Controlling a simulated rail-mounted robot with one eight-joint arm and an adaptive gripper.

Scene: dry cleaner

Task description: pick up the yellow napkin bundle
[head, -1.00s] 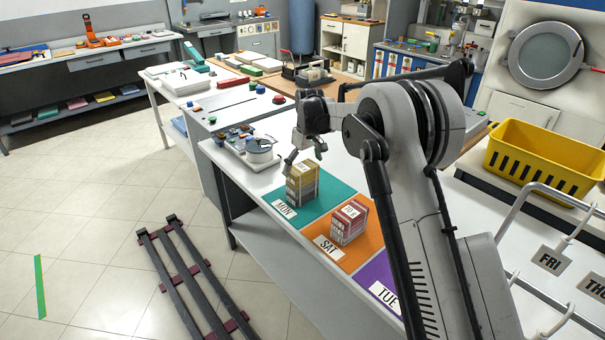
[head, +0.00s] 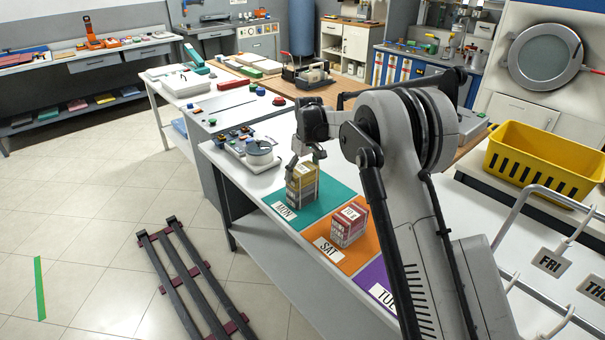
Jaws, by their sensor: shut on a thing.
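The yellow napkin bundle (head: 302,188) stands upright on the teal MON mat (head: 335,191) on the white table. Its top is yellow and its lower part is greyish with bands. My gripper (head: 304,164) reaches down from above and is shut on the upper part of the bundle. The bundle appears to rest on the mat still; any small gap under it cannot be made out. The far side of the bundle and part of the fingers' contact are hidden.
A red bundle (head: 350,224) stands close by on the orange SAT mat (head: 367,250). The purple TUE mat (head: 378,273) lies nearer, partly behind my arm. A device with a round drum (head: 259,153) sits behind. A yellow basket (head: 540,162) stands at the right.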

